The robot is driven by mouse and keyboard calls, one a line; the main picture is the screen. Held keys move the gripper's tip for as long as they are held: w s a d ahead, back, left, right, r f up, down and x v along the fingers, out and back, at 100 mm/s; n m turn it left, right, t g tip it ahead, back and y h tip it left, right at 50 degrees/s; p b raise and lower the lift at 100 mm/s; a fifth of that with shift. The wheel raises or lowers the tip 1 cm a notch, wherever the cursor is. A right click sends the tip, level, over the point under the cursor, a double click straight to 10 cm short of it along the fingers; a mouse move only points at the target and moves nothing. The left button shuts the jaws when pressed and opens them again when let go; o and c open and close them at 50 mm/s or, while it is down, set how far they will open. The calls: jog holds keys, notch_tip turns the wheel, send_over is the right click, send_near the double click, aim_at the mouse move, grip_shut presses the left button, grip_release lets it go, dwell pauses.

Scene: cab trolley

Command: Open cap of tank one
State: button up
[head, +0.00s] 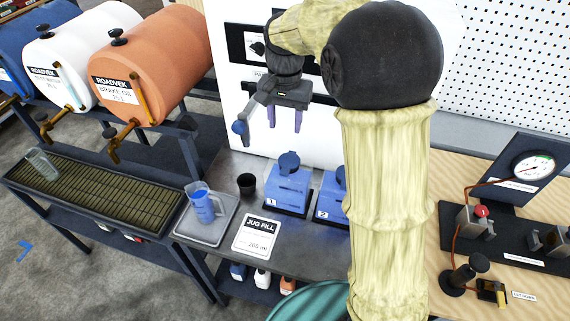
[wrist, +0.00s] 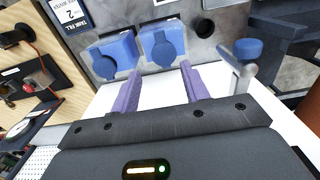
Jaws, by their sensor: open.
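Tank one (head: 287,190) is a blue box marked 1 on the dark bench, with a round blue cap (head: 289,163) on top that looks closed. In the wrist view, tank one (wrist: 165,31) is the right of two blue tanks, its cap (wrist: 163,52) facing me. My gripper (head: 285,128) is above and behind tank one, in front of the white panel. It is open and empty, its purple fingers apart from the cap. In the wrist view, the cap lies beyond the gap between the fingertips (wrist: 160,76).
Tank two (head: 332,203) stands close at the right, partly hidden by my arm. A jug of blue liquid (head: 203,208) is on a tray at the left, with a black cup (head: 246,184) nearby. A blue-knobbed lever (head: 240,127) shows beside my gripper.

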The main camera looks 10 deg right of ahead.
aim_at(285, 171)
notch_tip(285, 171, down, 16)
jog(key=p, duration=0.3)
grip_shut()
